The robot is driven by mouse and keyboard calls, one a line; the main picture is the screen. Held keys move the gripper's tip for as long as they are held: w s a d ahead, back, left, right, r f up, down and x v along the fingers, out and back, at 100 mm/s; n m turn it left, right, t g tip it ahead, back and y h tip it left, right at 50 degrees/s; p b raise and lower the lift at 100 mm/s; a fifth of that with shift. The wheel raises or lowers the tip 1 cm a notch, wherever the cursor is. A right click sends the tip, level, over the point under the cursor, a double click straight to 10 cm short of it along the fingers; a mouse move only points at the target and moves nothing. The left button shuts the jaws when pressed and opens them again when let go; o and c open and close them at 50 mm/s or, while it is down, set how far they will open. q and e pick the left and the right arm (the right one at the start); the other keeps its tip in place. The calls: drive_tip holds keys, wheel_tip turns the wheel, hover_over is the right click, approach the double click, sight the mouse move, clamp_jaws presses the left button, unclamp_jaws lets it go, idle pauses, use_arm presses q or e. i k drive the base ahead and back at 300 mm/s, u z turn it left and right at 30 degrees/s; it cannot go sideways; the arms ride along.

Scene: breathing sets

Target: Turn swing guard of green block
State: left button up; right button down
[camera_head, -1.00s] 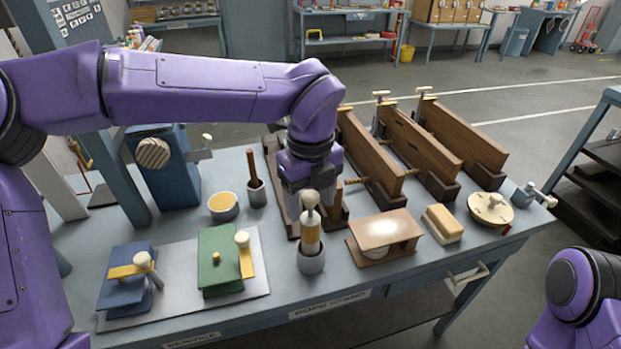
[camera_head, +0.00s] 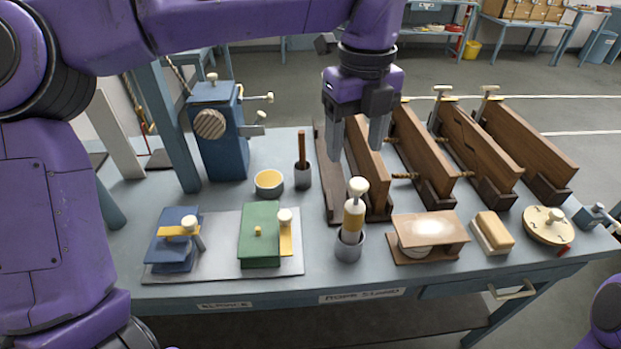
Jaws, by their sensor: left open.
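The green block (camera_head: 259,222) stands on a grey plate (camera_head: 220,268) at the front left of the bench. Its yellow swing guard (camera_head: 286,238) lies along the block's right side, with a cream knob (camera_head: 285,216) at its far end. My left gripper (camera_head: 356,148) hangs above the bench, right of and behind the green block, fingers pointing down. It is open and empty, well apart from the block. My right gripper is not in view; only a purple bit of my right arm shows at the lower right.
A blue block (camera_head: 176,245) with a yellow guard stands left of the green one. A yellow-topped bowl (camera_head: 269,182), a brush pot (camera_head: 303,176) and a grey cup (camera_head: 349,247) with an upright handled tool are nearby. Tall wooden boards (camera_head: 420,150) fill the back right.

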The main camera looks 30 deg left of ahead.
sight(285, 216)
drive_tip(key=u, duration=1)
